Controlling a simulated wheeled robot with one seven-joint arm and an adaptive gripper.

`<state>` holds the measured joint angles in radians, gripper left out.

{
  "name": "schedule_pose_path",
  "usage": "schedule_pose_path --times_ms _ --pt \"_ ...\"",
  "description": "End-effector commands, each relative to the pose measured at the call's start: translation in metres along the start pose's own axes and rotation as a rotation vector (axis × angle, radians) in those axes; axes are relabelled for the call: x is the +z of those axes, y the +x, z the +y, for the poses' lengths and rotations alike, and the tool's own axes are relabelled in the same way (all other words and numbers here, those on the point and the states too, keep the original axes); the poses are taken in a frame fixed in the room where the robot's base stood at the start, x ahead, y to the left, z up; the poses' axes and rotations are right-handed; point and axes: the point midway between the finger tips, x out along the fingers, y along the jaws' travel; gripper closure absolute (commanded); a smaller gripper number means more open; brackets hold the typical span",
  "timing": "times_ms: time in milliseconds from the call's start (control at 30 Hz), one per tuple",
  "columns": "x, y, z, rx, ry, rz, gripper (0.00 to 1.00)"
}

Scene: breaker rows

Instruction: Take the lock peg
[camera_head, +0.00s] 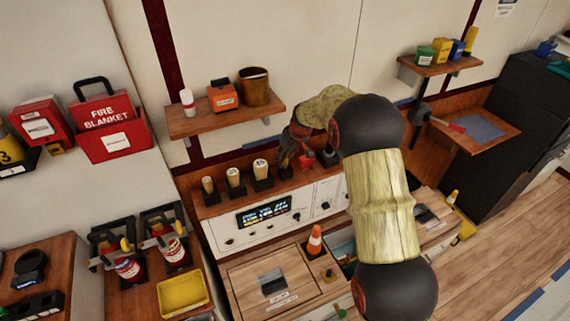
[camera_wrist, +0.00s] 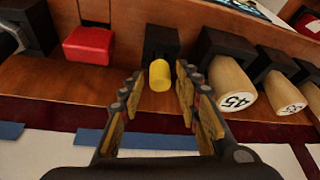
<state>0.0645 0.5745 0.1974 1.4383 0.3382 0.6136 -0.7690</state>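A short yellow peg (camera_wrist: 160,75) sits in a black holder (camera_wrist: 161,40) on the wooden ledge in the wrist view. I see no lettering on it, so I cannot confirm that it is the lock peg. My gripper (camera_wrist: 158,82) is open, with one finger on each side of the yellow peg; I cannot tell whether they touch it. In the head view my gripper (camera_head: 291,150) is low over the right part of the ledge and hides the yellow peg.
Several larger wooden pegs (camera_wrist: 233,86) with numbered ends stand in black holders close beside my gripper; they also show in the head view (camera_head: 234,176). A red block (camera_wrist: 88,45) is on the other side. A shelf (camera_head: 225,118) with containers hangs above the ledge.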

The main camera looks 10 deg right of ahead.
Motion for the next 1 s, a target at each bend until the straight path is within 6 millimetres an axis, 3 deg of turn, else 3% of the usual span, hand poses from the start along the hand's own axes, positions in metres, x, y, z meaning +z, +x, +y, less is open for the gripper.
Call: schedule_pose_path --times_ms 533,1000 --pt "0.0002 0.0001 0.0000 0.000 0.000 0.000 1.00" --pt "-0.0014 -0.0025 -0.0008 0.000 0.000 0.000 1.00"
